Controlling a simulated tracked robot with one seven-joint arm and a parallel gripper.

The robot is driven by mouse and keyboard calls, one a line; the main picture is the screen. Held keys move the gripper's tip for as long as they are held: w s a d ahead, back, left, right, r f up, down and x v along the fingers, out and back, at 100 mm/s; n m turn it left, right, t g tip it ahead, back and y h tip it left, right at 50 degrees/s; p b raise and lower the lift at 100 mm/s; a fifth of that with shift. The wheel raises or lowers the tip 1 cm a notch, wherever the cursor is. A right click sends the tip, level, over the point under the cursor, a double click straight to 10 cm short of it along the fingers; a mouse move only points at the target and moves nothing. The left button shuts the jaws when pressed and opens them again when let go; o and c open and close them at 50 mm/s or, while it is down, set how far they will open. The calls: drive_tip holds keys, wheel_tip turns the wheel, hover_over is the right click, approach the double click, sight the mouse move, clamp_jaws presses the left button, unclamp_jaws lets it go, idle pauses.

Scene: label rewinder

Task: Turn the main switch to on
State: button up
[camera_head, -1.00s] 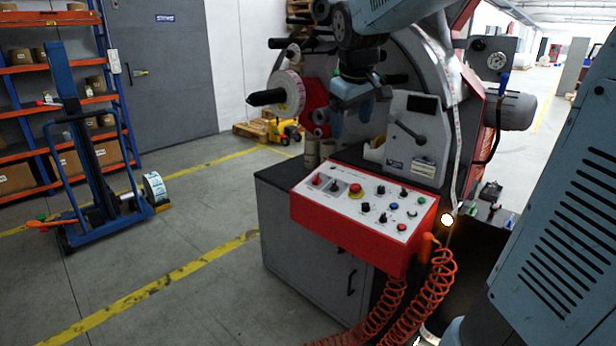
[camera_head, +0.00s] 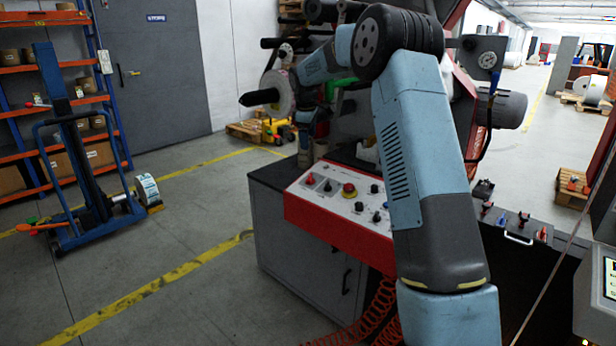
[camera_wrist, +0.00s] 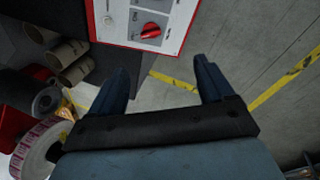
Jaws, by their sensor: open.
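The control panel (camera_head: 338,210) is a white plate with a red frame on the grey cabinet. Near its left end is a small red rotary knob (camera_head: 311,180), which looks like the main switch. In the head view the gripper (camera_head: 305,150) hangs behind the panel's left end, partly unclear.
A red mushroom button (camera_head: 349,190) and several black knobs share the panel; my arm hides its right part. Cardboard cores (camera_wrist: 68,52) and a label roll (camera_wrist: 38,150) lie left in the wrist view.

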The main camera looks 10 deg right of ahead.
drive_tip(key=n, duration=0.1)
approach(310, 179)
drive_tip(key=x, duration=0.3)
drive_tip(key=w+x, duration=0.1)
drive_tip(key=x, duration=0.5)
drive_tip(key=shift+w+a+r, duration=0.1)
drive_tip(key=shift+w+a, duration=0.05)
drive_tip(key=shift+w, duration=0.1)
